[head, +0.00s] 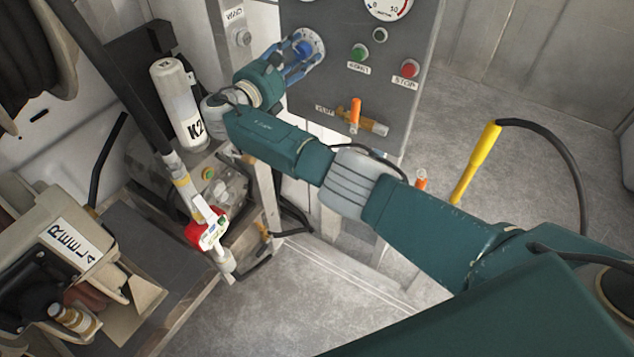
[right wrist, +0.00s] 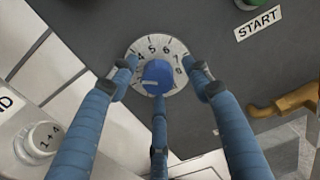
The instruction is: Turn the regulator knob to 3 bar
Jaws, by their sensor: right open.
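The blue regulator knob (head: 304,48) sits on a round white dial on the grey panel. In the right wrist view, the knob (right wrist: 157,76) is in the middle of the dial, with numbers around 4 to 8 readable. A light mark on the knob points left; the scale there is partly hidden by a finger. My right gripper (head: 297,56) is at the knob. In its wrist view, the blue fingers (right wrist: 160,88) are open around the knob, with gaps left and right. A gauge (head: 388,6) is cut off at the top edge. My left gripper is out of view.
The panel has a green START button (head: 358,53), a red STOP button (head: 409,68) and an orange-handled valve (head: 355,115) below the knob. A white K2 cylinder (head: 177,102) stands left of my right arm.

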